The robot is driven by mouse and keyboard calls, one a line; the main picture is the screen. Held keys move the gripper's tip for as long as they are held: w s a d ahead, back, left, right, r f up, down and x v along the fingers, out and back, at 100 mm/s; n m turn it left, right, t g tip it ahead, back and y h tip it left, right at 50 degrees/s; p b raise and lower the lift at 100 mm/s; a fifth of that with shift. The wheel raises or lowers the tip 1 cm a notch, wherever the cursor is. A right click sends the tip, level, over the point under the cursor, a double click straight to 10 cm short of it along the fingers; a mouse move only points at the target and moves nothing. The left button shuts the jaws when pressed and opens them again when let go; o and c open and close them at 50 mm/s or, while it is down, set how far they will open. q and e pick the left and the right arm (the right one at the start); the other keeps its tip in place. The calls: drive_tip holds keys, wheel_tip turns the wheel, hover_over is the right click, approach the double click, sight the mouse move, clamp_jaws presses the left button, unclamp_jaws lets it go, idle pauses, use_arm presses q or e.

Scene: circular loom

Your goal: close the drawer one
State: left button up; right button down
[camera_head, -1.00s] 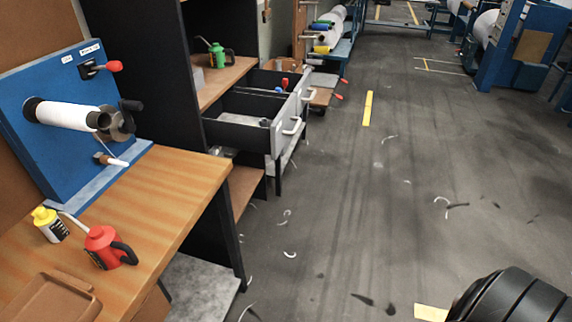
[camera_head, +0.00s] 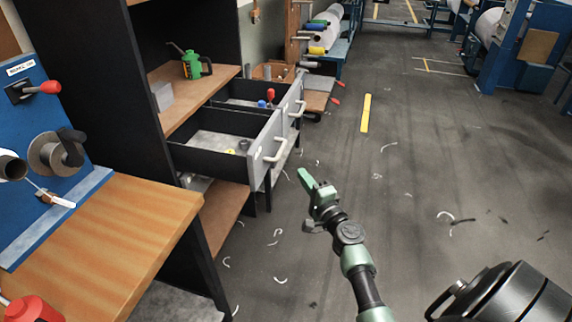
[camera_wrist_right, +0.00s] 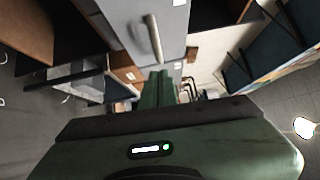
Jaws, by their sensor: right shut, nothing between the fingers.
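Two grey-fronted drawers stand pulled out of the dark cabinet, a nearer one (camera_head: 264,150) and a farther one (camera_head: 290,103). Each has a pale bar handle; I cannot read which is drawer one. In the right wrist view, the shut fingers (camera_wrist_right: 158,85) point toward a grey drawer front (camera_wrist_right: 172,22) with a handle (camera_wrist_right: 153,38). My left gripper is not in view.
A wooden workbench (camera_head: 130,215) with a blue machine panel stands at the left. A green oil can (camera_head: 192,66) stands on the cabinet shelf. A wooden cart (camera_head: 318,90) is beyond the drawers. Dark floor (camera_head: 400,200) to the right is mostly clear, with scattered scraps.

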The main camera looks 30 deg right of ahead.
sight(245, 159)
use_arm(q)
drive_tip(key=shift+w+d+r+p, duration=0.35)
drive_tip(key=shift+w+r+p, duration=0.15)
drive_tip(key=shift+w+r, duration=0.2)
use_arm(e)
drive_tip(key=w+a, duration=0.1)
drive_tip(key=w, duration=0.6)
drive_tip(key=shift+a, duration=0.4)
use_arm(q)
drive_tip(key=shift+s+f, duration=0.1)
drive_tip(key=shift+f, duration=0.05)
